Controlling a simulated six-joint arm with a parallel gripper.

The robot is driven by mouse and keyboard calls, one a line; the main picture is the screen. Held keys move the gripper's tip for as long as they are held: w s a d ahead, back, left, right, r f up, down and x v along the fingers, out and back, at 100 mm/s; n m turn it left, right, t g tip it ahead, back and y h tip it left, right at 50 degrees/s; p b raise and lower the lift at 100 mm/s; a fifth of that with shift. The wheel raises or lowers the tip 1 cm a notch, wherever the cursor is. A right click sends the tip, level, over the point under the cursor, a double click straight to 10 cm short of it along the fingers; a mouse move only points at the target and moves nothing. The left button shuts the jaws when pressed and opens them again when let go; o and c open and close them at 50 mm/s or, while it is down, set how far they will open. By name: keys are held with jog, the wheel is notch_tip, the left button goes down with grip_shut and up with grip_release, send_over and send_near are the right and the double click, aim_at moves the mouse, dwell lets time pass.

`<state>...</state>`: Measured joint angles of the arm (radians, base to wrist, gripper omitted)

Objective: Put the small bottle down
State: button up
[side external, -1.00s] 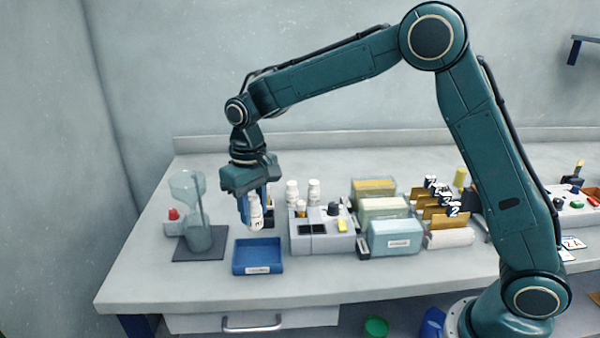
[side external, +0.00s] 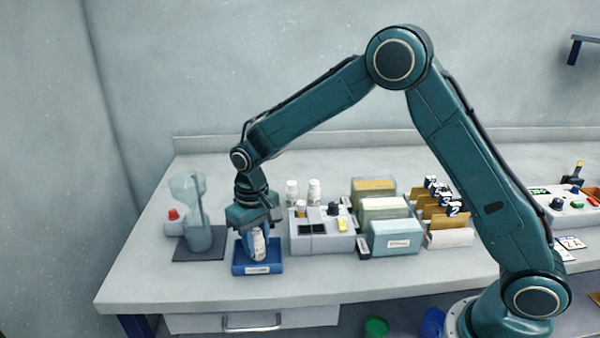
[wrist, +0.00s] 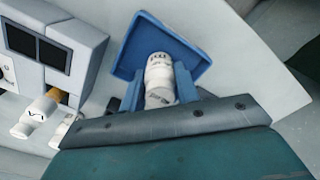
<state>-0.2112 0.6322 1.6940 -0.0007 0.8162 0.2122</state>
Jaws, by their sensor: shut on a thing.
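The small white bottle (side external: 259,246) is upright between the fingers of my gripper (side external: 255,247), which is shut on it. In the side view the bottle is over the blue tray (side external: 240,269), low and within its outline. I cannot tell whether its base touches the tray floor. In the wrist view the bottle (wrist: 159,75) shows between my two blue fingers (wrist: 166,90), with the blue tray (wrist: 130,57) behind it. The tray has a white label on its front wall.
A glass vessel on a dark mat (side external: 183,255) stands left of the tray. A grey device (side external: 322,244) with white bottles (side external: 314,191) is close to the right. Boxes (side external: 396,240) stand farther right. The bench in front of the tray is clear.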

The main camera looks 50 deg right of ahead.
aim_at(256, 231)
jog(key=shift+f, duration=0.35)
jog(key=o, duration=1)
jog(key=shift+r, duration=0.1)
notch_tip(256, 231, up, 12)
jog(key=shift+r, duration=0.1)
dwell(0.6)
